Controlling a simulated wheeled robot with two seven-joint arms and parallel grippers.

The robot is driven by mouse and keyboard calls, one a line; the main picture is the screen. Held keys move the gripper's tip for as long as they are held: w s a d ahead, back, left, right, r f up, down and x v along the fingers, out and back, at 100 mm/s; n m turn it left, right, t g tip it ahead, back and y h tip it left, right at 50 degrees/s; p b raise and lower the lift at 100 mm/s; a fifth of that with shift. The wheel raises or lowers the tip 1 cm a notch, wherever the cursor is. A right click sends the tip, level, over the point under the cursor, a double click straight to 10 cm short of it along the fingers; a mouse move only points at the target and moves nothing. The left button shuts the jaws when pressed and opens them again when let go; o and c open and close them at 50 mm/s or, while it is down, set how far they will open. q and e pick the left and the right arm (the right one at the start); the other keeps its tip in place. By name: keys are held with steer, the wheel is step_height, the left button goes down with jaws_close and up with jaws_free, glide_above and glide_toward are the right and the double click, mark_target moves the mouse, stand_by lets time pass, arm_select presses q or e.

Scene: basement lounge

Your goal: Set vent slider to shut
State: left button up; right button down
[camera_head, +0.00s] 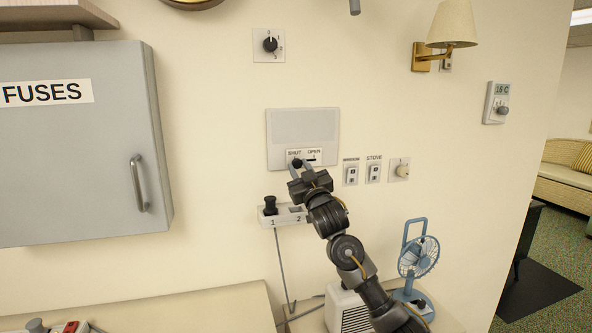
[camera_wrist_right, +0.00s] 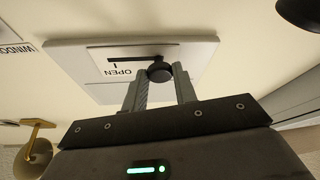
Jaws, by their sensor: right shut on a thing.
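The vent panel (camera_head: 303,122) is a grey plate on the wall with a slot near its bottom, marked SHUT on the left and OPEN on the right. Its round black slider knob (camera_head: 297,163) sits at the left part of the slot, under the SHUT label. My right gripper (camera_head: 301,168) reaches up to the panel and is shut on the knob. In the right wrist view the panel (camera_wrist_right: 190,52) appears upside down, and the knob (camera_wrist_right: 160,72) is between the two fingertips (camera_wrist_right: 159,78). My left gripper is not in view.
A two-position lever box (camera_head: 284,216) is just below the panel. Window (camera_head: 351,175) and stove (camera_head: 374,173) switches are to the right. A grey fuse cabinet (camera_head: 85,145) juts out at left. A blue fan (camera_head: 418,258) stands below right. A rotary dial (camera_head: 270,45) is above.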

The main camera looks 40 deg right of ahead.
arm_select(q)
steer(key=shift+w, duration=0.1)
arm_select(e)
steer(key=shift+a+f, duration=0.1)
steer(key=shift+a, duration=0.05)
steer(key=c, duration=1.1)
jaws_free()
steer(key=shift+w+a, duration=0.15)
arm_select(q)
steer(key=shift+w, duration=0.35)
arm_select(e)
steer(key=shift+s, duration=0.25)
arm_select(q)
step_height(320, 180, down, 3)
steer(key=b, duration=0.3)
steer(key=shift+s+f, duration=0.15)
arm_select(e)
steer(key=v, duration=1)
steer(key=shift+s, duration=0.2)
